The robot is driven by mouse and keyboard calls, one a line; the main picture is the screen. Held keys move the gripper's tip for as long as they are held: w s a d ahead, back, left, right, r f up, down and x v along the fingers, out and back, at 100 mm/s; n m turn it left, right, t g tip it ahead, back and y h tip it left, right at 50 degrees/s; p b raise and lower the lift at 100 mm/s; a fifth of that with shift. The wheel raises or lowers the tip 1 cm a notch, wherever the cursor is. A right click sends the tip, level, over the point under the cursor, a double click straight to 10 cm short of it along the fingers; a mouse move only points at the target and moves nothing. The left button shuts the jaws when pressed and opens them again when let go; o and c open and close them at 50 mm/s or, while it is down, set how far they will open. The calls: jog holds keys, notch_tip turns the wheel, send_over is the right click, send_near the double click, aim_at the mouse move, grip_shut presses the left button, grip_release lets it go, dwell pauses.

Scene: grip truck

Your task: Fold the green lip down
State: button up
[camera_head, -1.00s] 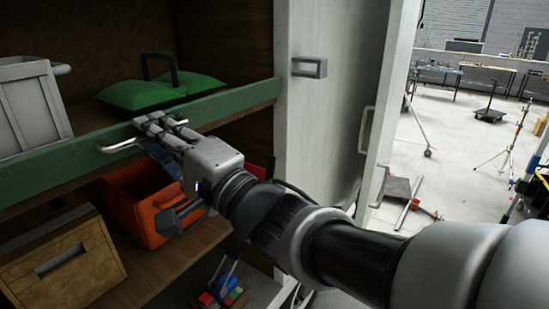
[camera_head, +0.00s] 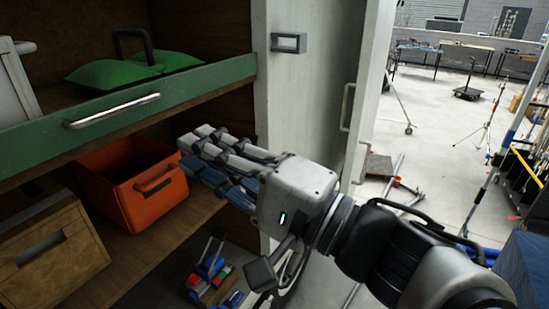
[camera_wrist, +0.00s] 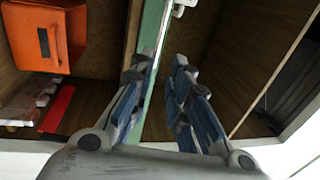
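The green lip (camera_head: 205,88) stands upright along the front edge of the upper shelf. Its metal bar handle (camera_head: 112,111) is on its front face. In the wrist view the green lip (camera_wrist: 153,40) shows as a narrow strip beyond the fingers, with part of the handle (camera_wrist: 180,8) at the top. My gripper (camera_head: 190,153) is in front of the shelves, right of the handle and apart from it.
An orange bin (camera_head: 135,187) and a wooden crate (camera_head: 55,255) stand on the lower shelf. Green cushions (camera_head: 120,74) and a grey crate (camera_head: 12,85) are on the upper shelf. A white door panel (camera_head: 305,110) is at the right. Small coloured items (camera_head: 212,275) lie below.

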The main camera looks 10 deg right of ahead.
jog(key=w+d+f+t+h+b, duration=0.1)
jog(key=w+d+f+h+b, duration=0.2)
jog(key=d+f+h+b, duration=0.2)
jog(key=w+d+f+t+h+b, duration=0.1)
jog(key=d+f+h+b, duration=0.4)
jog(key=d+f+h, duration=0.6)
jog(key=shift+w+d+f+m+t, duration=0.35)
jog(key=shift+w+d+f, duration=0.55)
jog(key=shift+d+f, duration=0.5)
jog(key=shift+o, duration=0.4)
jog(key=shift+d+r, duration=0.15)
jog(key=shift+r, duration=0.1)
